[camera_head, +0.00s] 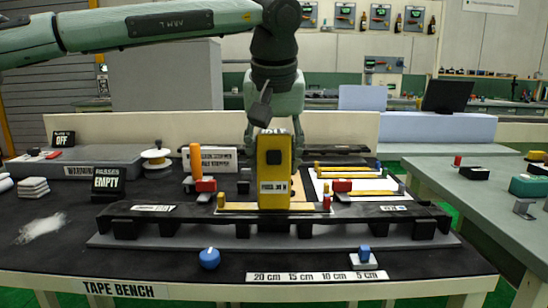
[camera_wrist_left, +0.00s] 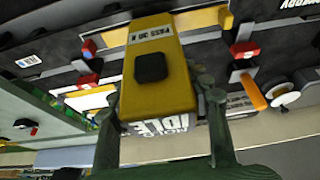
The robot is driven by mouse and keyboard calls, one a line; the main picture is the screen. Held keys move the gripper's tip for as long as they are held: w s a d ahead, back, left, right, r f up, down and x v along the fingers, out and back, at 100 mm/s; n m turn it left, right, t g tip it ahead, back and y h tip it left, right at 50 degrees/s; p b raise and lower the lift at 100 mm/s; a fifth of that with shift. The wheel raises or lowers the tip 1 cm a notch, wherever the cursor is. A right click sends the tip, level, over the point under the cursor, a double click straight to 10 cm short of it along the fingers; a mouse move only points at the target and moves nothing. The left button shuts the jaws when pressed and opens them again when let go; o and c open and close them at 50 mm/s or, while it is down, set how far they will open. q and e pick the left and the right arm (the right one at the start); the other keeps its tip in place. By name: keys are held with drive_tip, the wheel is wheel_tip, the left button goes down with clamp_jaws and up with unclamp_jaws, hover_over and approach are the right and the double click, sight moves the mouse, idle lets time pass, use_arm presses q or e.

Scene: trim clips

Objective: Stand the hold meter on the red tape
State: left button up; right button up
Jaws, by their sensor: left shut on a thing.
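The hold meter (camera_head: 273,172) is a yellow upright box with a black square button and a "PASS 30 N" label. My left gripper (camera_head: 274,122) is above it and shut on its upper part. The wrist view shows the meter (camera_wrist_left: 160,75) between the two fingers, with an "IDLE" display on its end. In the head view its lower end overlaps a yellow strip (camera_head: 238,207) on the black rail fixture. I cannot tell whether it touches the strip. Small red blocks (camera_head: 206,185) stand behind the strip; I cannot pick out the red tape with certainty. My right gripper is not in view.
The black rail fixture (camera_head: 165,211) spans the bench. A blue knob (camera_head: 209,258), a ruler strip (camera_head: 316,277) and a small blue-topped piece (camera_head: 364,256) lie in front. An orange-handled tool (camera_head: 196,160) stands behind, left of the meter. A second bench (camera_head: 470,205) is at right.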

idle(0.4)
use_arm(q)
drive_tip(key=o, duration=1.1)
drive_tip(key=v, duration=1.2)
drive_tip(key=shift+s, duration=0.1)
